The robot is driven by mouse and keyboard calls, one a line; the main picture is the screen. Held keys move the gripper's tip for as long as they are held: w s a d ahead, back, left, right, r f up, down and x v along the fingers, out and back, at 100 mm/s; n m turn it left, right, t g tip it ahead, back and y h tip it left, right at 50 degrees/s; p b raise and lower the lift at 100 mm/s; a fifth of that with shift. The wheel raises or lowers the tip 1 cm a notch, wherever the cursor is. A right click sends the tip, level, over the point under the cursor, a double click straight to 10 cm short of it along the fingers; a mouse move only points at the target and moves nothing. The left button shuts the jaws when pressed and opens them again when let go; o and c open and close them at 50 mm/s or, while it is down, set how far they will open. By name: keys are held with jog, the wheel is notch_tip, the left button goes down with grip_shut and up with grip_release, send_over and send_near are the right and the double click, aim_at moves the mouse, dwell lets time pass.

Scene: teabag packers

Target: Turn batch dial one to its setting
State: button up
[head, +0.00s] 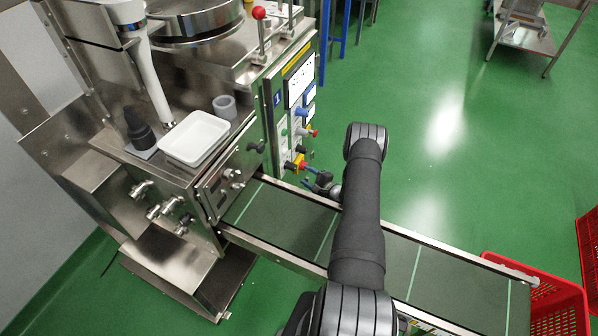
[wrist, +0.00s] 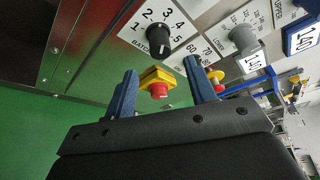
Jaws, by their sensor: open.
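The batch dial is a black round knob (wrist: 158,39) on a white plate numbered 1 to 5, at the top of the wrist view. In the head view my gripper (head: 319,182) is beside the lower part of the machine's control panel (head: 283,133), partly behind my arm.
A red stop button on a yellow base (wrist: 157,84) appears between my fingers. A grey dial (wrist: 243,39) and 140 labels lie to the right. In the head view, a conveyor (head: 285,220) runs below my arm, with a white tray (head: 194,138) at left and a red crate (head: 545,292) at right.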

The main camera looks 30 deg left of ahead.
jog(key=shift+v, duration=1.65)
jog(key=m+g+y, duration=0.3)
jog(key=m+g, duration=0.2)
jog(key=m, duration=0.3)
send_near(294, 167)
jog(key=a, duration=0.7)
jog(key=w+a+f, duration=0.1)
jog(key=a, duration=0.2)
jog(key=shift+a+f, duration=0.1)
jog(key=shift+a, duration=0.25)
jog(key=shift+c, duration=0.2)
jog(key=c, duration=0.9)
